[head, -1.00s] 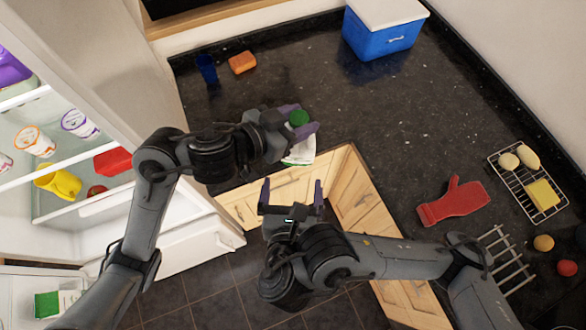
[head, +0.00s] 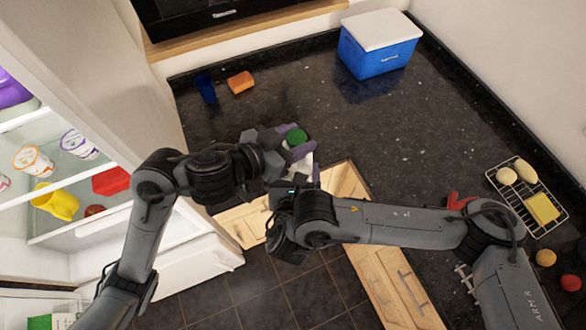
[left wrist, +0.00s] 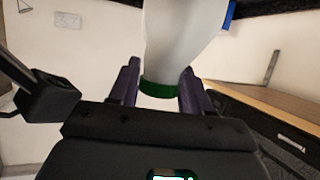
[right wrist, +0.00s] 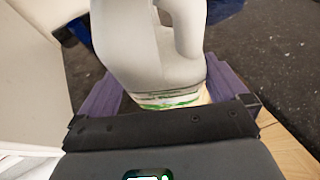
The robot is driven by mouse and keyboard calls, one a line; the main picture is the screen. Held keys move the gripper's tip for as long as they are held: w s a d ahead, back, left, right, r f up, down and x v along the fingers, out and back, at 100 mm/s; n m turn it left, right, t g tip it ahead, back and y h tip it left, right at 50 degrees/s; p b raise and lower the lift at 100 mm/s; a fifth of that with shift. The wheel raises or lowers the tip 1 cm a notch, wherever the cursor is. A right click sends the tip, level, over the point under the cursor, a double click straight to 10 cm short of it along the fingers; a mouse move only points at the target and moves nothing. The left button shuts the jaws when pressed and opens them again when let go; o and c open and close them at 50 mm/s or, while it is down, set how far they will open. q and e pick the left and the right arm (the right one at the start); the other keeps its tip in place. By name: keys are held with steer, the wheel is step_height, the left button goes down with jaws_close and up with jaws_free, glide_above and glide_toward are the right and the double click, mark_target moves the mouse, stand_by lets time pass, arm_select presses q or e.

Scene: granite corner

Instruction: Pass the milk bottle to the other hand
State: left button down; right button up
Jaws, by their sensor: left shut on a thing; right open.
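The milk bottle (head: 300,157) is white with a green cap (head: 296,137); in the head view it shows at the counter's front corner, partly hidden by my arms. My left gripper (head: 290,140) is shut on it near the cap. In the left wrist view the green cap (left wrist: 162,88) and white body (left wrist: 180,40) are between the purple fingers. My right gripper (head: 305,180) is just below it, open, its fingertips partly hidden. In the right wrist view the bottle (right wrist: 150,50) is between the open purple fingers (right wrist: 165,92), by its green-printed label.
A blue cooler with white lid (head: 378,55), a blue cup (head: 206,88) and an orange sponge (head: 240,82) stand on the dark counter. A wire rack (head: 520,185) holds food at right. The open fridge (head: 75,165) is at left. The counter's middle is clear.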

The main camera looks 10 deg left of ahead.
arm_select(q)
steer(key=shift+s+d+r, duration=0.1)
steer(key=shift+d+r, duration=0.05)
arm_select(e)
steer(key=shift+w, duration=0.1)
arm_select(q)
steer(key=shift+d, duration=0.1)
arm_select(e)
steer(key=shift+a, duration=0.15)
steer(key=c, duration=1.1)
arm_select(q)
steer(key=c, duration=0.9)
jaws_free()
arm_select(e)
steer(key=shift+r, duration=0.15)
steer(key=shift+c, duration=0.6)
arm_select(q)
steer(key=o, duration=0.5)
